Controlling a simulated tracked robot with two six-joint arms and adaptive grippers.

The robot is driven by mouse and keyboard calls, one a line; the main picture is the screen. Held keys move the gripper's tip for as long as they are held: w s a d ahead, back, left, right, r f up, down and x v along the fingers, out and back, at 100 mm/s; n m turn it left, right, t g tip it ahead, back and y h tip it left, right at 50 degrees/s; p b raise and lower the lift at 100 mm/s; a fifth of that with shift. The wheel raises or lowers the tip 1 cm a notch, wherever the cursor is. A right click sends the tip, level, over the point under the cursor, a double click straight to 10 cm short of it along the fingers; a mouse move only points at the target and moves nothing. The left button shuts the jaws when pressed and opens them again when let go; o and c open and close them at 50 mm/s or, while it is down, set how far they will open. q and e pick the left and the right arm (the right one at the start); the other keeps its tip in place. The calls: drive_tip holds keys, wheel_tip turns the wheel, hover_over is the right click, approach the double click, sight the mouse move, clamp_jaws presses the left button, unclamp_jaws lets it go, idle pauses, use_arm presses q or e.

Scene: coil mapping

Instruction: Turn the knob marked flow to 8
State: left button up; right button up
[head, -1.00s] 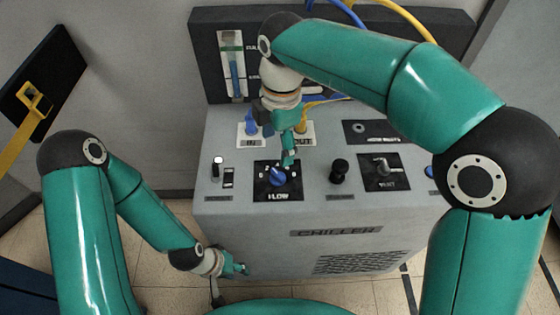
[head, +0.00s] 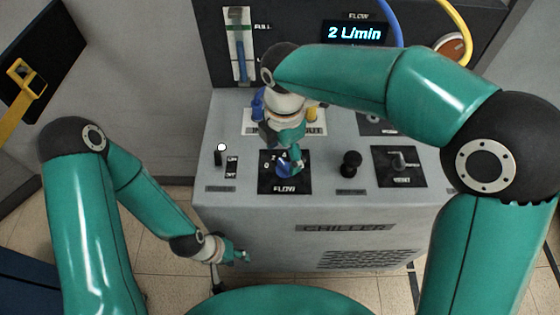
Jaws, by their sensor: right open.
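The display (head: 354,32) on the back panel reads 2 L/min. My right gripper (head: 290,162) is open, pointing down over the knob with its fingers close around it; I cannot tell whether they touch it. My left gripper (head: 243,257) hangs low in front of the chiller at its left, away from the knob; its jaw opening is too small to tell.
A switch with a white tip (head: 221,150) stands left of the plate. A black knob (head: 350,163) and a plate marked VENT (head: 399,166) are to its right. A level gauge (head: 240,45) and blue and yellow hoses (head: 456,28) are at the back.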

sight(283, 165)
drive_tip(key=shift+f, duration=1.8)
